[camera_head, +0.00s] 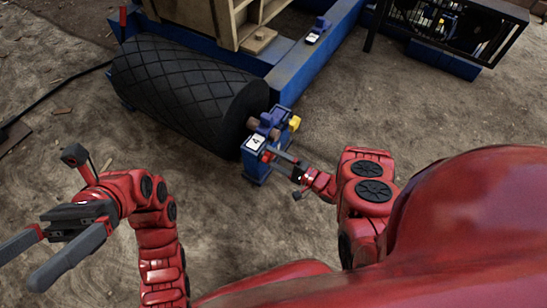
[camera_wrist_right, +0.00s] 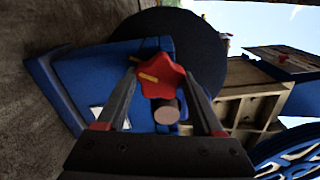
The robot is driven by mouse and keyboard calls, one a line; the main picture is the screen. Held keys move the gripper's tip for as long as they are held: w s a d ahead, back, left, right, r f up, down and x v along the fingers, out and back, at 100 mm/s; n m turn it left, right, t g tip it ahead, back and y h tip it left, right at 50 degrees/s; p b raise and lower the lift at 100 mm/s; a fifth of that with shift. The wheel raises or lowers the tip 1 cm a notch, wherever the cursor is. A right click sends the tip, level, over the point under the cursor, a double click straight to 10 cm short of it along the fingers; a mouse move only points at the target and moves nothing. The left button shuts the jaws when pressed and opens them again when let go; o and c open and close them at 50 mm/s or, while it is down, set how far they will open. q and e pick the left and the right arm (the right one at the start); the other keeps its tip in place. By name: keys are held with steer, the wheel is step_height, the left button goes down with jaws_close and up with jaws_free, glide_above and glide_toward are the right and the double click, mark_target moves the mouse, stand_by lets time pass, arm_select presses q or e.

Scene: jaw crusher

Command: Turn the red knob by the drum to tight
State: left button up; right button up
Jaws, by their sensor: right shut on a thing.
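The red star-shaped knob (camera_wrist_right: 160,76) has a yellow pointer mark and sits on the blue bracket beside the drum. In the head view only a small red part of the knob (camera_head: 266,157) shows. My right gripper (camera_wrist_right: 160,72) has one finger on each side of the knob and is shut on it; it also shows in the head view (camera_head: 273,157). The black drum (camera_head: 185,90) with a diamond tread lies behind the bracket (camera_head: 256,165), which carries a white label with a 4. My left gripper (camera_head: 20,265) is open and empty at the lower left.
A blue frame (camera_head: 315,55) with a wooden box (camera_head: 222,22) stands behind the drum. A yellow part (camera_head: 295,123) sits on the bracket's far side. A black cage (camera_head: 450,30) stands at the upper right. The ground around the bracket is mostly clear.

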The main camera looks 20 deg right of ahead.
steer(key=o, duration=1.4)
